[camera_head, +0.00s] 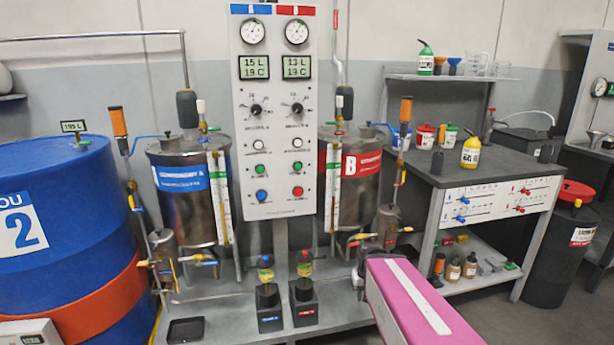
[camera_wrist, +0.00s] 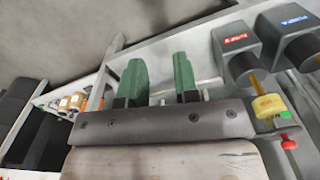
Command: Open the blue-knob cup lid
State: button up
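A small metal cup (camera_head: 162,243) stands in front of the blue-labelled tank (camera_head: 185,190) on the left; I cannot make out a blue knob on its lid. A second small metal cup (camera_head: 387,222) stands by the red-labelled tank (camera_head: 352,195), close to my arm. My gripper (camera_wrist: 159,80) shows two green fingers in the wrist view, apart with nothing between them. In the head view its dark body is at the far end of my magenta arm, right of the pumps, and its fingers are hidden. Neither cup is recognisable in the wrist view.
Two dark pump blocks (camera_head: 270,310) (camera_head: 305,303) stand on the bench front; they also show at the upper right of the wrist view (camera_wrist: 237,45). A control panel (camera_head: 273,110) rises between the tanks. A blue drum (camera_head: 65,230) is left, a workbench (camera_head: 490,195) right.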

jog(key=shift+w+a+r, duration=0.1)
jog(key=shift+a+r, duration=0.05)
jog(key=shift+a, duration=0.1)
grip_shut()
jog(key=m+t+y, duration=0.3)
jog(key=m+t, duration=0.1)
jog(key=m, duration=0.5)
send_near(268, 265)
jog(key=s+d+r, duration=0.3)
jog(key=s, duration=0.2)
jog(key=shift+w+a+f, duration=0.75)
jog(key=shift+w+f, duration=0.45)
jog(key=shift+f, duration=0.25)
jog(key=shift+w+a+f, duration=0.8)
jog(key=shift+w+f, duration=0.35)
jog(key=shift+f, duration=0.25)
jog(key=shift+w+a+f, duration=0.75)
jog(key=shift+w+f, duration=0.45)
jog(key=shift+f, duration=0.25)
